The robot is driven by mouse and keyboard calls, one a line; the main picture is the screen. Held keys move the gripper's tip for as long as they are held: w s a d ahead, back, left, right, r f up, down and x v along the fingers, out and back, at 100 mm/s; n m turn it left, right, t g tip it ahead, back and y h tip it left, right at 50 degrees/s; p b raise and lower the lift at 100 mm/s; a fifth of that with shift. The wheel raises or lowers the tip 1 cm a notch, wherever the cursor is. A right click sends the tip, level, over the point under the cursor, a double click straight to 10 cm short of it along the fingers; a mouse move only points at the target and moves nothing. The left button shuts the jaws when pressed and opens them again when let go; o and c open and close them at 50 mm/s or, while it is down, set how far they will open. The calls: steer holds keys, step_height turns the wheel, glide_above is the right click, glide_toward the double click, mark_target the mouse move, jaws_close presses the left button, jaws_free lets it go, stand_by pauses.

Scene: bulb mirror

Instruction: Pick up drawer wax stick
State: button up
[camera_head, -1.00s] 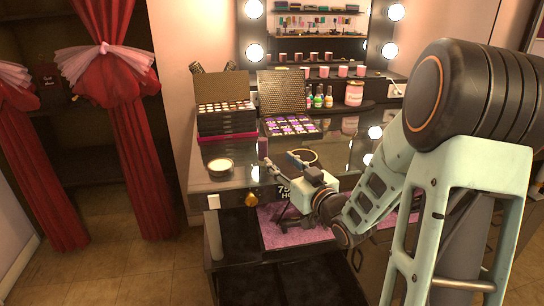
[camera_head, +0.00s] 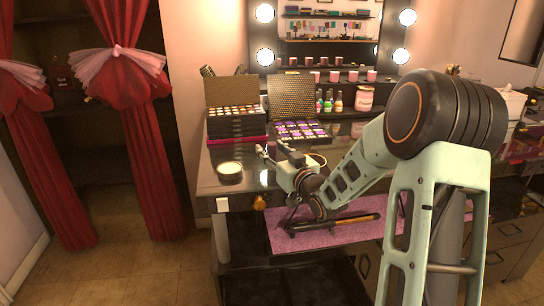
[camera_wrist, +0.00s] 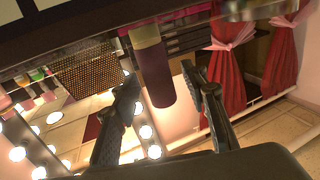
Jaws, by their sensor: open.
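The stick is hard to make out there.
The open drawer (camera_head: 285,240) has a pink lining and holds a long dark tool (camera_head: 335,224). A round white-topped jar (camera_head: 230,171) stands left of my gripper. Behind are makeup palettes (camera_head: 300,130), small bottles (camera_head: 328,102) and a bulb-lit mirror.

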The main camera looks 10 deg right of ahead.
mark_target(272, 143)
jaws_close()
stand_by(0.4)
steer(key=shift+r, duration=0.5)
step_height(272, 143, up, 3)
steer(key=shift+f, duration=0.2)
steer(key=s+d+r+p, duration=0.1)
steer(key=s+d+r, duration=0.2)
steer(key=s, duration=0.3)
steer(key=s+d+r+p, duration=0.1)
steer(key=s+d+r, duration=0.3)
steer(key=s+r, duration=0.2)
steer(key=shift+r+p, duration=0.2)
steer(key=shift+p, duration=0.2)
